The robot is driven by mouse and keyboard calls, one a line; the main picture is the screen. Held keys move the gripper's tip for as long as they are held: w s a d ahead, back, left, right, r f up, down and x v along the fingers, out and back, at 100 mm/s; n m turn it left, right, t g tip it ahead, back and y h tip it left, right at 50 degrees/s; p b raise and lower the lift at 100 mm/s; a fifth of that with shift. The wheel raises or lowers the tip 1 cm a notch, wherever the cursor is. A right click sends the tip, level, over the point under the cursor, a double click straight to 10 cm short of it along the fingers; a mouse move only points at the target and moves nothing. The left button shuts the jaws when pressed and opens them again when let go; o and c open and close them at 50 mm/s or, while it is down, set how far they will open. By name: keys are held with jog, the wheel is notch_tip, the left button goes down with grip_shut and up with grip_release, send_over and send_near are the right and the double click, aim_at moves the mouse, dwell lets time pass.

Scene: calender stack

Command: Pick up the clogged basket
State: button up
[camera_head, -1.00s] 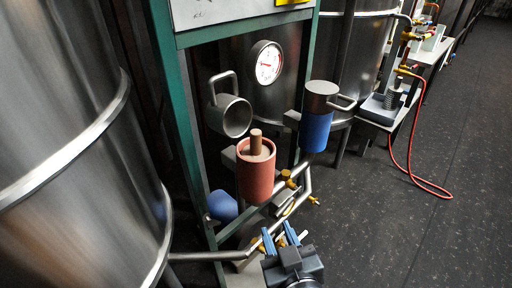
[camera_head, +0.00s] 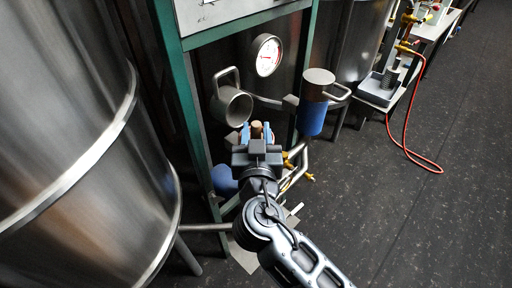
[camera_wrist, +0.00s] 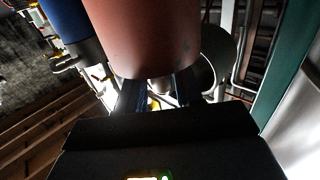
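The clogged basket shows only as its brown stem (camera_head: 257,129) in the head view. My gripper hides the rest of the basket and the red pot around it. The red pot (camera_wrist: 160,35) fills the upper middle of the wrist view. My gripper (camera_head: 258,134) is level with the stem. Its blue fingers stand apart on either side of the stem, and they seem not to press on it. In the wrist view the two dark fingers are also apart, at the pot's edge.
A grey lid (camera_head: 233,105) with a handle hangs open behind my gripper. A blue pot (camera_head: 312,118) with a closed grey lid stands to the right. A green frame post (camera_head: 181,95) and a large steel tank (camera_head: 60,130) are on the left. The floor at right is mostly clear.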

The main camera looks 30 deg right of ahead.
jog(key=shift+w+d, duration=0.35)
jog(key=shift+w, duration=0.3)
jog(key=shift+c, duration=0.3)
grip_shut()
